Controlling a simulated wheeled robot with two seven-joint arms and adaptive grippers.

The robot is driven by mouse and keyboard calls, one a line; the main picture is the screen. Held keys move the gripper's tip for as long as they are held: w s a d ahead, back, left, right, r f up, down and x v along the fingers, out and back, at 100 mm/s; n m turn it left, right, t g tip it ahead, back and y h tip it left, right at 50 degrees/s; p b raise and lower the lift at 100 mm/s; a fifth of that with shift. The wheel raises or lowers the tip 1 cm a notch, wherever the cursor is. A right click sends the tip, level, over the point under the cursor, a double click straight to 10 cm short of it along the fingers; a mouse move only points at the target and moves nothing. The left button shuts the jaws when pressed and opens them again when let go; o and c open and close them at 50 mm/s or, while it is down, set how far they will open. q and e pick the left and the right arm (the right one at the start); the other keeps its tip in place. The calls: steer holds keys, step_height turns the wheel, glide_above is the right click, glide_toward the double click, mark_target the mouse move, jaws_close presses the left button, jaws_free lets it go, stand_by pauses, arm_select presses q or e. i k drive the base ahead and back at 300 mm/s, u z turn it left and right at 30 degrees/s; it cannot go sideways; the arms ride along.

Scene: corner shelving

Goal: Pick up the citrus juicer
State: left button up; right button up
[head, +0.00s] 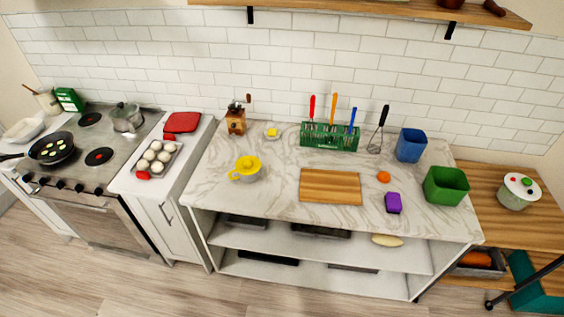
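The citrus juicer (246,169), as far as I can tell, is the item with a yellow top and side handle over a greyish bowl. It stands upright on the left part of the white marble counter (275,185). Its handle points left. Nothing touches it. Neither of my grippers shows in the head view.
A wooden cutting board (330,186) lies right of the juicer. Behind are a coffee grinder (236,120), a small dish with a yellow piece (272,132) and a green utensil rack (330,137). The counter around the juicer is clear. A stove (75,165) stands left.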

mark_target(248, 168)
steer(key=z, duration=0.1)
steer(key=i, duration=1.3)
steer(key=u, duration=0.7)
